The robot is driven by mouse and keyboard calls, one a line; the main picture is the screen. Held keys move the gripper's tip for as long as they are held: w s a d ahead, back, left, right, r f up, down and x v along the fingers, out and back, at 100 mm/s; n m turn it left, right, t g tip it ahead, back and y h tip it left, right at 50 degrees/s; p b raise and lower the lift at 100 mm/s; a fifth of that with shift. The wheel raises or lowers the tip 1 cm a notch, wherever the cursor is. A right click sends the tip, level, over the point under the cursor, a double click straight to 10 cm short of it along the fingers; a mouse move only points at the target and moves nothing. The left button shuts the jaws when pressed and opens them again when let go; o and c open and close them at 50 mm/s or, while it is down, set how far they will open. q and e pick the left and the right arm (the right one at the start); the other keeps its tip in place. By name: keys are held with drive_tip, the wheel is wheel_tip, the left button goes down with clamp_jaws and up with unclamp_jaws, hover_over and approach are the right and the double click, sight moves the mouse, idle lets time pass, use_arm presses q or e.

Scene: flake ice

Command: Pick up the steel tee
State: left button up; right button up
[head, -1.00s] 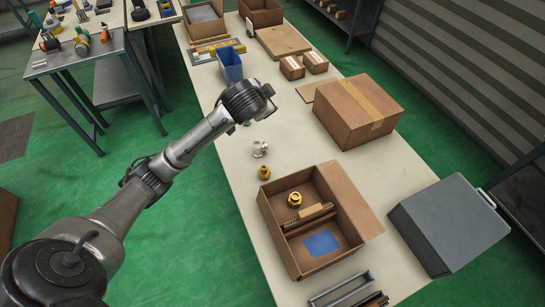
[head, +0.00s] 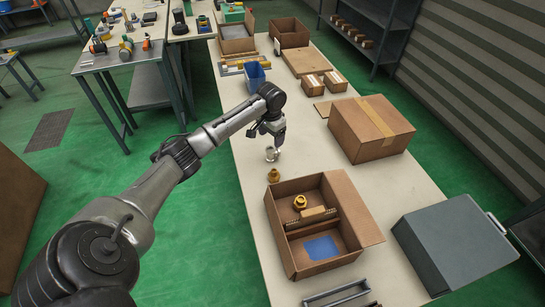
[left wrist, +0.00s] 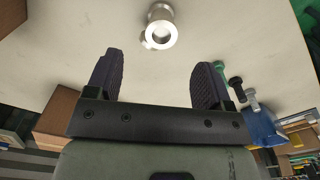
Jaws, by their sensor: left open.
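The steel tee (head: 271,154) is a small silvery pipe fitting on the pale table, behind the brass fitting. In the left wrist view the steel tee (left wrist: 160,27) lies at the top middle, its round open end facing the camera. My left gripper (head: 279,150) points down just beside the tee at its right. In the left wrist view its two dark ridged fingers (left wrist: 155,80) are spread apart with nothing between them, and the tee is beyond their tips. My right gripper is in neither view.
A brass fitting (head: 274,175) stands close in front of the tee. An open cardboard box (head: 278,232) holds another brass fitting (head: 300,202). A large closed carton (head: 371,128) stands to the right, a blue bin (head: 254,76) behind. Bare table lies between tee and carton.

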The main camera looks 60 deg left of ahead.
sight(271, 149)
use_arm(q)
drive_tip(key=shift+f+b, duration=0.3)
drive_tip(key=shift+f, duration=1.55)
drive_tip(key=shift+d+f+b, duration=0.1)
drive_tip(key=shift+f+b, duration=0.85)
drive_tip(key=shift+f, duration=1.7)
drive_tip(key=c, duration=1.2)
drive_tip(key=shift+r, duration=0.1)
drive_tip(key=shift+c, duration=0.2)
